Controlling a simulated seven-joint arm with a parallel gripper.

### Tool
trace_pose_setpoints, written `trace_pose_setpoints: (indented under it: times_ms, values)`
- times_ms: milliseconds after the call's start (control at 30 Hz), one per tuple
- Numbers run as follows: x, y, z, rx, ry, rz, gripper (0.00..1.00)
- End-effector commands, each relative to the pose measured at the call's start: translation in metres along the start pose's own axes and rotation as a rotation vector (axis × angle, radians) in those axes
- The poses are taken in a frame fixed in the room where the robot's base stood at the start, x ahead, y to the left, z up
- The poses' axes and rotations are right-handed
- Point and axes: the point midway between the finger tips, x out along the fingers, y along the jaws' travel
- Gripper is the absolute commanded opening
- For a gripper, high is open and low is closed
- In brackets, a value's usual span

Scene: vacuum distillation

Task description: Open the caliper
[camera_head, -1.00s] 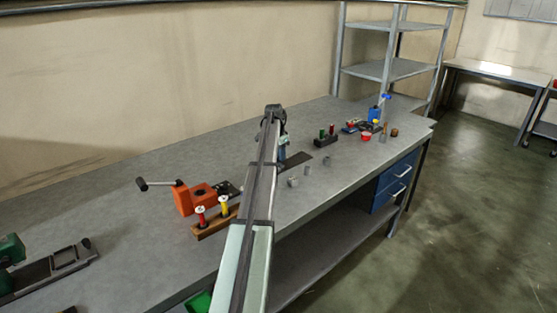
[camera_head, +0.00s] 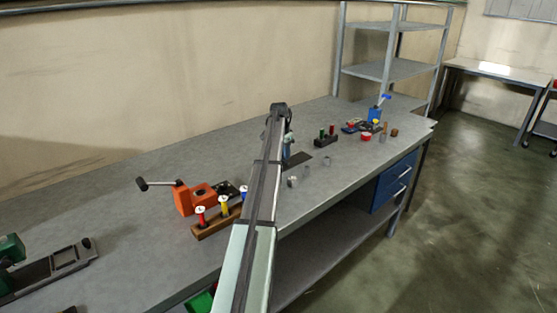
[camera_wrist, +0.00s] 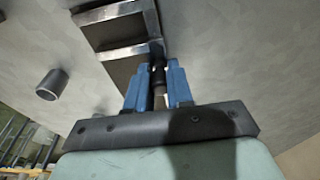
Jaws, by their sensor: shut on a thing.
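The caliper (camera_wrist: 122,47) shows at the top of the wrist view as two silver bars, one above the other and apart, joined to a rail on the right. My gripper (camera_wrist: 157,72) has blue fingers, closed around a dark, narrow upright piece at the caliper's lower right corner. The fingers hide much of this piece. In the head view my gripper (camera_head: 288,150) is low over the bench beside a dark flat plate (camera_head: 298,160), and my arm hides part of it. The caliper is too small to make out there.
A wooden spool rack (camera_head: 214,222) and an orange crank device (camera_head: 184,199) stand left of my arm. Small items (camera_head: 366,136) crowd the far end.

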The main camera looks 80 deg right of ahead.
Motion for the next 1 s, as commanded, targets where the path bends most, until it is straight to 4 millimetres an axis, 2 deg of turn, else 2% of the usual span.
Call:
trace_pose_setpoints:
  times_ms: [700, 1000]
  values:
    - [0.004, -0.001, -0.029, 0.000, 0.001, 0.000, 0.00]
    - [0.004, 0.000, -0.029, 0.000, 0.001, -0.001, 0.00]
